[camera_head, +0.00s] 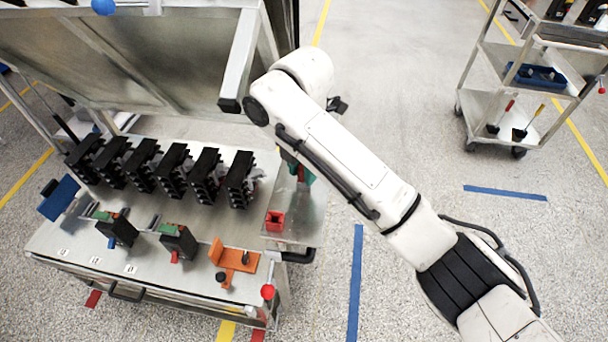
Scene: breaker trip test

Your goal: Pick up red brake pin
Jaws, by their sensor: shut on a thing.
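My white arm reaches from the lower right up to a rounded joint above the right end of the bench. My gripper cannot be made out; the arm hides what is behind and below it. I cannot identify the red brake pin with certainty. A small red open holder (275,222) stands on the bench's right side plate. A red and teal item (301,172) shows only in part beside my arm, behind that holder.
The metal bench (190,262) carries a row of black breakers (173,170), two more breakers with green tops (179,240), an orange fixture (234,262) and a red ball knob (267,292). A shelf cart (490,103) stands at upper right. The floor between is clear.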

